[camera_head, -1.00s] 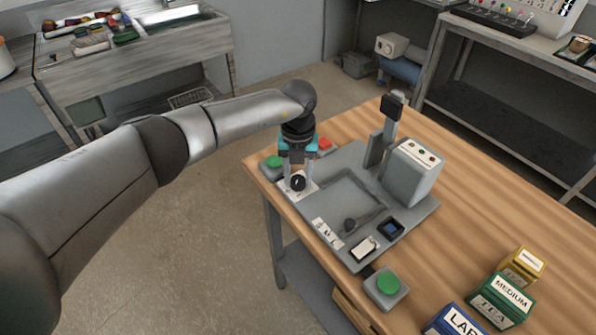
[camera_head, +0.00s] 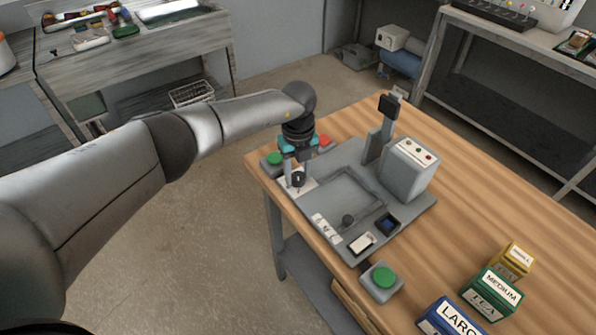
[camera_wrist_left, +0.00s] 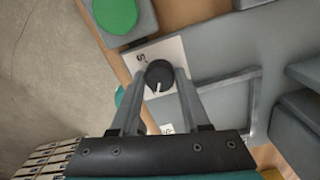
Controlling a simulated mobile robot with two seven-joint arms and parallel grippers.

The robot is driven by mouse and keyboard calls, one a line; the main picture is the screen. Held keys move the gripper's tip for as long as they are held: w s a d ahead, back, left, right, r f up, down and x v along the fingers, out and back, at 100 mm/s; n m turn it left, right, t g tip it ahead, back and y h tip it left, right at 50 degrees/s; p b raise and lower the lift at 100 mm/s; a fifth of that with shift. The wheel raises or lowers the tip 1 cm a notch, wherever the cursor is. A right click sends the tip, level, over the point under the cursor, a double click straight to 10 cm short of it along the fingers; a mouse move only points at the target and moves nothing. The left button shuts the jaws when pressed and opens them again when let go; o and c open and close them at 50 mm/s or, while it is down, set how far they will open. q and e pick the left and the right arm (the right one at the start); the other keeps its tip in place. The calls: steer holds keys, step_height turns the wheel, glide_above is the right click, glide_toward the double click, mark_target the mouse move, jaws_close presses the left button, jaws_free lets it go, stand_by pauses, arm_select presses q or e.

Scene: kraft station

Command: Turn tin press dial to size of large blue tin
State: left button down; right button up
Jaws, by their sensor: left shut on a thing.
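The tin press (camera_head: 345,190) is a grey machine on the wooden table. Its black dial (camera_head: 298,180) sits on a white plate at the press's near left corner. In the left wrist view the dial (camera_wrist_left: 159,75) shows a white pointer line toward the bottom of the picture; a letter S is printed at the plate's upper left, and other lettering is partly hidden. My left gripper (camera_head: 297,172) points down with its fingers closed on the dial's sides, as the left wrist view also shows (camera_wrist_left: 160,85). The large blue tin (camera_head: 452,320) stands at the bottom right, labelled LARGE, partly cut off. My right gripper is not visible.
A green tin (camera_head: 492,294) labelled MEDIUM and a yellow tin (camera_head: 513,262) stand beside the blue one. A green button (camera_head: 382,277) is at the table's front edge. Another green button (camera_head: 274,159) and a red one (camera_head: 323,141) sit close to my gripper.

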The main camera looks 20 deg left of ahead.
mark_target(298, 176)
arm_select(q)
steer(key=shift+c, duration=1.9)
jaws_free()
step_height(298, 176, up, 15)
steer(key=shift+r+p, duration=0.15)
steer(key=shift+p, duration=0.2)
